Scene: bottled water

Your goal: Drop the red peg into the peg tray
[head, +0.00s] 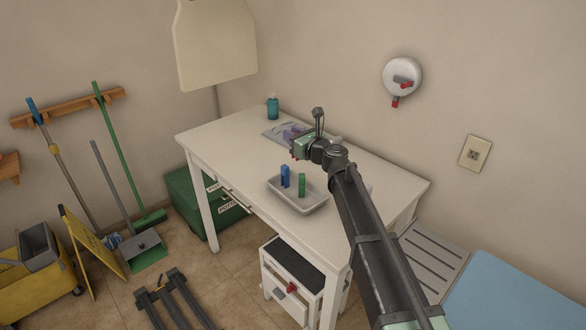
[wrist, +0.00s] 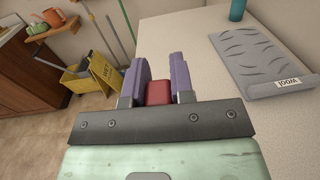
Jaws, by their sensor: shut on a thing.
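The red peg (wrist: 158,93) is between the two purple fingers of my gripper (wrist: 161,78) in the wrist view, with its near end showing. The fingers are shut on it and hide its sides. In the head view my gripper (head: 297,146) is above the white table, behind the peg tray. The peg tray (head: 300,207) is a pale, shallow box near the table's front edge. A blue peg (head: 285,176) and a green peg (head: 302,186) stand upright in it. The tray is not visible in the wrist view.
The table's left part (head: 215,138) is bare. A green box (head: 190,205) and a small drawer unit (head: 285,288) are below.

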